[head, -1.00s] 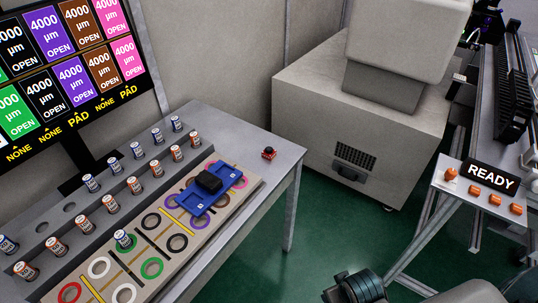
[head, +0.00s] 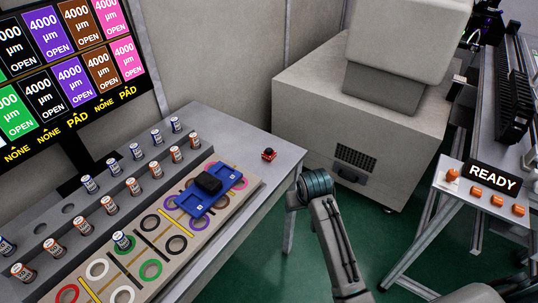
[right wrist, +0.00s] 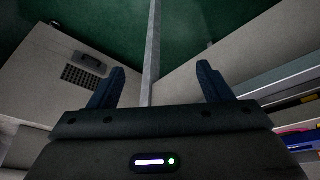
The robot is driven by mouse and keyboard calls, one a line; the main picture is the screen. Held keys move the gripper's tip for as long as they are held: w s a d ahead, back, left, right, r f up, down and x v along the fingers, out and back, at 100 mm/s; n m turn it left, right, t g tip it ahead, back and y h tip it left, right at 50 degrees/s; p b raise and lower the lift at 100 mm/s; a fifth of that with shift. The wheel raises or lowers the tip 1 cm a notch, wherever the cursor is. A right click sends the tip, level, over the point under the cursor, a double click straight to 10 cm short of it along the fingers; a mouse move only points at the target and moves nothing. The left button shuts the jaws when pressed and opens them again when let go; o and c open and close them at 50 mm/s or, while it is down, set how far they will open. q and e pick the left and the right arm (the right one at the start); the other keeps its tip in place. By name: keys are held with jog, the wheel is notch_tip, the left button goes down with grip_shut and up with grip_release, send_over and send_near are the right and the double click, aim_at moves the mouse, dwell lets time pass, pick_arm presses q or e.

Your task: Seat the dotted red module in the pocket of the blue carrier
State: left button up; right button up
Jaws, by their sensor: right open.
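A small red module (head: 269,154) with a dark top sits on the bare grey table near its far right corner. Dots are too small to make out. The blue carrier (head: 195,203) lies on the board, with a black block (head: 209,184) on its middle. Its pocket cannot be made out clearly. My right gripper (right wrist: 160,88) is open and empty in the right wrist view, its two dark fingers apart over the floor. In the head view, my right arm stands beside the table's right edge; its fingers are not visible there. My left gripper is not in view.
The board (head: 255,183) carries several coloured rings. A stepped rack (head: 60,250) with several small labelled cans stands behind it. A large beige machine (head: 300,125) stands right of the table. A READY sign (head: 491,178) and orange buttons are on another stand.

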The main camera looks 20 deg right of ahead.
jog(key=w+a+r, duration=0.2)
jog(key=w+r, duration=0.2)
jog(key=w, duration=0.5)
send_near(269, 151)
jog(key=p+x, duration=0.1)
jog(key=x, duration=0.3)
jog(key=shift+s+f, duration=0.1)
jog(key=shift+f, duration=0.2)
jog(key=shift+w+p+x, duration=0.25)
jog(key=shift+p+x, duration=0.35)
jog(key=shift+x, duration=1.95)
jog(key=shift+d+r, duration=0.1)
jog(key=shift+r, duration=0.05)
jog(key=c, duration=1)
